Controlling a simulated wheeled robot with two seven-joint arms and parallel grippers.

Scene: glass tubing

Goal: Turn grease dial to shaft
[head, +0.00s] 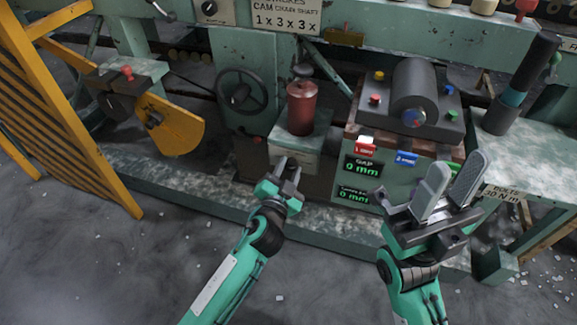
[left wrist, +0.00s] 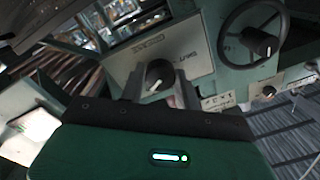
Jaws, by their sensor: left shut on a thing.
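The grease dial (left wrist: 158,74) is a round black knob with a white pointer on a pale lettered plate. In the left wrist view it sits between my left fingers, its pointer toward the lower left of the picture; the lettering is too blurred to read surely. In the head view my left gripper (head: 287,167) is at the front of the small green box (head: 310,138) under a red canister (head: 302,108), shut on the dial, which it hides there. My right gripper (head: 449,189) is open and empty, in front of the gap-display cabinet.
A black handwheel (head: 242,92) is left of the canister. A yellow guard (head: 172,125) and slatted yellow frame (head: 75,120) stand further left. The display cabinet (head: 395,178) carries a dark roller unit (head: 414,95). A speckled bench (head: 525,165) is at right.

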